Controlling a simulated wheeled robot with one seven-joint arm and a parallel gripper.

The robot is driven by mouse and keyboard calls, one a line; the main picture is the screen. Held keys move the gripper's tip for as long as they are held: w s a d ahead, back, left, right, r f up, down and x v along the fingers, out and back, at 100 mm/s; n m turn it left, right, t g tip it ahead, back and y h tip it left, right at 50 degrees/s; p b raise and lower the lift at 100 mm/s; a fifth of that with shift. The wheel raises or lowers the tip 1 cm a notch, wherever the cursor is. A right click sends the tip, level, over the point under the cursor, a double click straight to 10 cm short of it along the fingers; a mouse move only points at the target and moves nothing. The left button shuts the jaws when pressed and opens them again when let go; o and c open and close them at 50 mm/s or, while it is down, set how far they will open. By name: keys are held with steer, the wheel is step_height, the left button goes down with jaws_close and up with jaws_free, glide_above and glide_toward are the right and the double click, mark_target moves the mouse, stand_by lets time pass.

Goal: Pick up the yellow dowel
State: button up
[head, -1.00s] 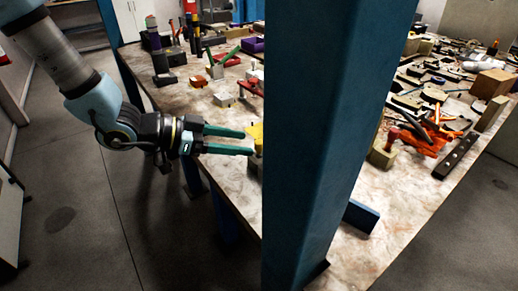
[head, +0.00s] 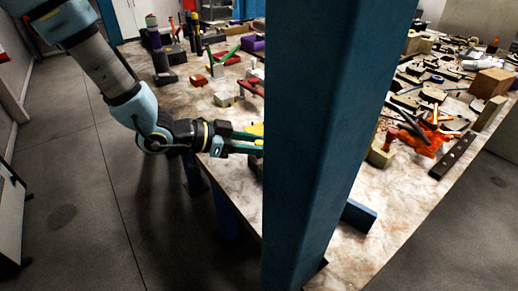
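A yellow piece (head: 256,128) shows at the left edge of a blue post, just above my gripper's fingers. It may be the yellow dowel, but the post hides most of it and I cannot tell its shape. My gripper (head: 250,146) reaches in from the left, low over the table's near edge, with its green fingers pointing right. The fingertips pass behind the post. I cannot see whether they are apart or closed on anything.
The thick blue post (head: 320,150) stands in front of the table and blocks the middle of the view. The marbled table (head: 225,175) holds several coloured blocks and pegs at left. Tools and wooden pieces clutter its right side, with an orange pile (head: 428,140).

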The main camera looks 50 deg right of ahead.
jaws_close()
steer(key=shift+r, duration=0.15)
stand_by(0.4)
